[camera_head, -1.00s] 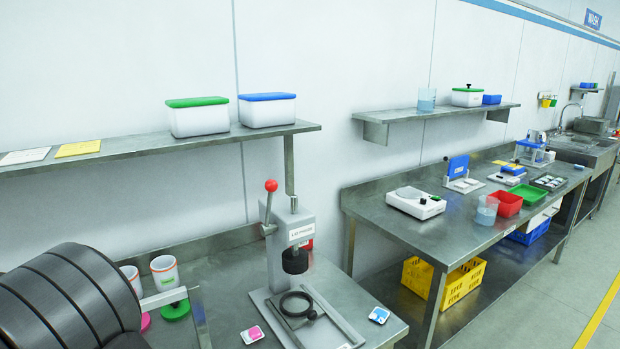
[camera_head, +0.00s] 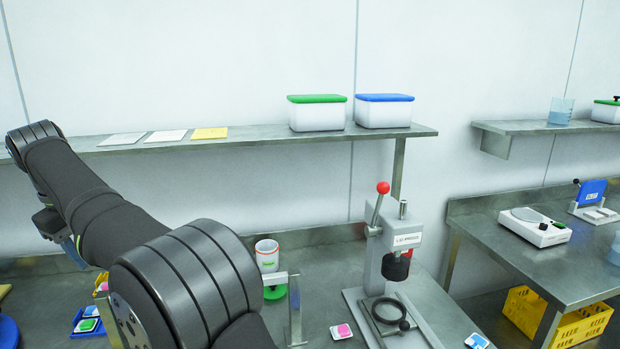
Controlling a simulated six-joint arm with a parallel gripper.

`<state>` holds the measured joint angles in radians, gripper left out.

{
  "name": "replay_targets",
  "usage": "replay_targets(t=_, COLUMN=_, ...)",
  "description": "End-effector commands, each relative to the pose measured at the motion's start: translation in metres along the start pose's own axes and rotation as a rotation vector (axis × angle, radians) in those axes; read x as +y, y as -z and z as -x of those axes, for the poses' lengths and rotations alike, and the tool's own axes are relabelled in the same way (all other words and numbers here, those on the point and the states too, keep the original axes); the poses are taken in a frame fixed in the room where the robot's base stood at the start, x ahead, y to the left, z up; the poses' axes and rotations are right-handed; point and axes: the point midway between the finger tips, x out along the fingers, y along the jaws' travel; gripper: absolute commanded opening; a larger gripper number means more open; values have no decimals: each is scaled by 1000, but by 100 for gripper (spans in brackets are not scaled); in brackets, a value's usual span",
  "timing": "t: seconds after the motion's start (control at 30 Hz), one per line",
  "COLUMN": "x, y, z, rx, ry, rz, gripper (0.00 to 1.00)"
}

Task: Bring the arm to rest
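My arm (camera_head: 120,220) rises from the bottom centre and reaches up and left to a dark joint near the left edge, in front of the shelf. What seems to be my gripper (camera_head: 70,248) hangs below that joint, mostly hidden behind the arm. Its fingers cannot be made out, nor whether they hold anything. It appears above the left part of the bench.
A press with a red-knobbed lever (camera_head: 383,235) stands on the bench right of the arm. A white cup (camera_head: 267,256) stands just behind the arm. A wall shelf (camera_head: 250,137) carries two lidded boxes. Small blue trays (camera_head: 88,322) lie at lower left.

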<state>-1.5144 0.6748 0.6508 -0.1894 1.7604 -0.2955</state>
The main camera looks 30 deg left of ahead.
Motion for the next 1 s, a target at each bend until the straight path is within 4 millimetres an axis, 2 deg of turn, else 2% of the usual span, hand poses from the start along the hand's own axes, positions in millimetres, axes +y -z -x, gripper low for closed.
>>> replay_targets(t=0.2, x=0, y=1, z=30, rx=1, ry=0, rz=0, gripper=50)
replay_targets(t=0.27, x=0, y=0, z=37, rx=1, ry=0, rz=0, gripper=50)
replay_targets(t=0.3, x=0, y=0, z=35, rx=-2, ry=1, rz=0, gripper=50)
replay_targets(t=0.57, x=0, y=-1, z=-3, rx=-4, ry=1, rz=0, gripper=50)
replay_targets(t=1.0, x=0, y=-2, z=-90, rx=-7, ry=1, rz=-1, gripper=50)
